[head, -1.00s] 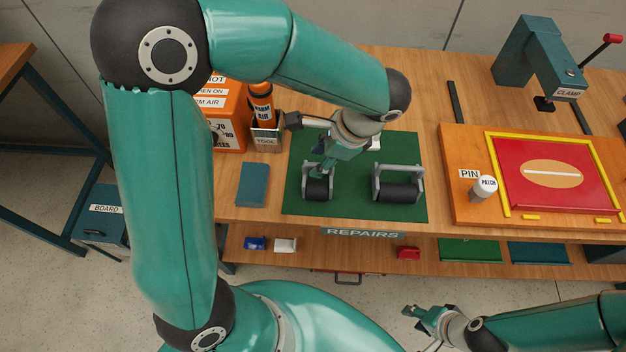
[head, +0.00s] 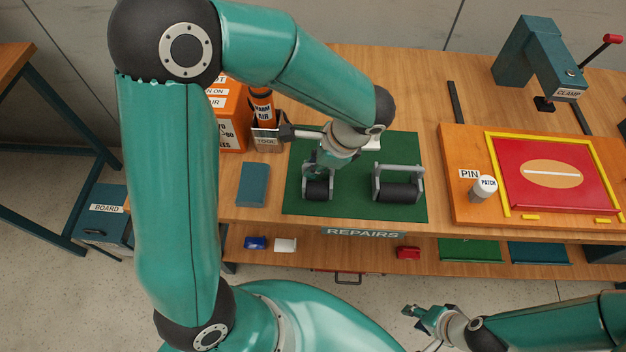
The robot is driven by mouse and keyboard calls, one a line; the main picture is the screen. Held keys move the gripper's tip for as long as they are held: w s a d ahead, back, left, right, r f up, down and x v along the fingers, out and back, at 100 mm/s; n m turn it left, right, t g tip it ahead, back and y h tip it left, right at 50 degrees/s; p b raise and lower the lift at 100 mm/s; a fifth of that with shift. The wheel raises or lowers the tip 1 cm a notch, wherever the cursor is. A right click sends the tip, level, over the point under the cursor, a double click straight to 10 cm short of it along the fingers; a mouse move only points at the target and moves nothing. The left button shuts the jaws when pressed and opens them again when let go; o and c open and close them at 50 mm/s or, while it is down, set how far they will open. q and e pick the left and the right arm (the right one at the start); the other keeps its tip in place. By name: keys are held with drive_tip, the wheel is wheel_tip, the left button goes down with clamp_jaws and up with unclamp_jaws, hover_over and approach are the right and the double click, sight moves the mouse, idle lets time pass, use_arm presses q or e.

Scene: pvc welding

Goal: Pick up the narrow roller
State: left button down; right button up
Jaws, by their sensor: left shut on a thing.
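The narrow roller (head: 317,190), a short dark cylinder in a grey frame, sits on the green mat (head: 350,205) at its left front. My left gripper (head: 320,170) reaches down over it and is shut on the roller's frame; the wrist hides the exact grip. I cannot tell whether the roller is off the mat. A wider roller (head: 398,192) in a similar grey frame stands just to the right on the mat. My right gripper (head: 418,318) is empty, its fingers apart, low in front of the bench.
A tool holder (head: 267,143) with a warm air tool (head: 261,105) stands behind left. A blue block (head: 253,184) lies left of the mat. The mat's front right is clear.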

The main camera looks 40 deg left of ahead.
idle(0.4)
use_arm(q)
wheel_tip(320, 180, up, 20)
drive_tip(key=p, duration=0.1)
idle(0.4)
drive_tip(key=c, duration=1.8)
unclamp_jaws()
clamp_jaws()
